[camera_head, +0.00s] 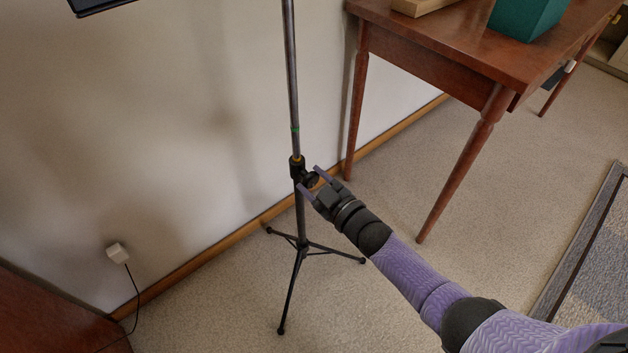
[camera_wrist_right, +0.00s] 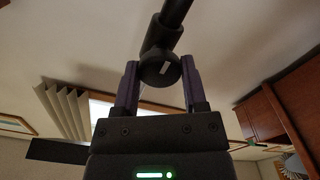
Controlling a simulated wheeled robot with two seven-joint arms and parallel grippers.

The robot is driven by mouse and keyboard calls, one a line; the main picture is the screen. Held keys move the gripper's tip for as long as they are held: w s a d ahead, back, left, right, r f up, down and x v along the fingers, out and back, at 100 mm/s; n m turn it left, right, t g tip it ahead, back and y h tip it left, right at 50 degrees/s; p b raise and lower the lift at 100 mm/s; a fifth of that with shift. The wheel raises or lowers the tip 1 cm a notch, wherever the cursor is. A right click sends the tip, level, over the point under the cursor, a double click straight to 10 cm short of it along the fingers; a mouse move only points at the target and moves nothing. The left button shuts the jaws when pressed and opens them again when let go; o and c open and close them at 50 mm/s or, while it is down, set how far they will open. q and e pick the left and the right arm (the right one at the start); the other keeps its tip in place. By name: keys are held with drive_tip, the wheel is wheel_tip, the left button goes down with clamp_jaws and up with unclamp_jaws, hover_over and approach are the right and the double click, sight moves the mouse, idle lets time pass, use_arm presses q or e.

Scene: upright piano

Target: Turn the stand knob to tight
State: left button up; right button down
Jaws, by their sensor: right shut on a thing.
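The black music stand has a thin upright pole (camera_head: 292,75) with a green mark and a yellowish ring above a dark collar (camera_head: 297,168). Its tripod legs (camera_head: 301,247) stand on the carpet. The stand knob (camera_head: 312,180) is black and round, on the right side of the collar. In the right wrist view the knob (camera_wrist_right: 160,69) shows a white mark on its face, slightly tilted. My right gripper (camera_head: 310,177) has its purple fingers on both sides of the knob and is shut on it; it also shows in the right wrist view (camera_wrist_right: 158,80). My left gripper is out of view.
A wooden table (camera_head: 440,45) with a teal box (camera_head: 528,14) stands at the upper right, its legs near my right arm. The wall (camera_head: 150,120) is close behind the stand. A rug (camera_head: 600,265) lies at the right. A corded white plug (camera_head: 117,252) is at left.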

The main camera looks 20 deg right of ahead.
idle(0.3)
drive_tip(key=shift+c, duration=0.7)
unclamp_jaws()
drive_tip(key=shift+s, duration=0.1)
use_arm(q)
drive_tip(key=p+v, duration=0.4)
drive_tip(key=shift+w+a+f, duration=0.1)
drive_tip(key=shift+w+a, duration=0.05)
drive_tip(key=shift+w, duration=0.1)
use_arm(e)
drive_tip(key=v, duration=0.9)
drive_tip(key=shift+s+d, duration=0.2)
drive_tip(key=shift+s, duration=0.1)
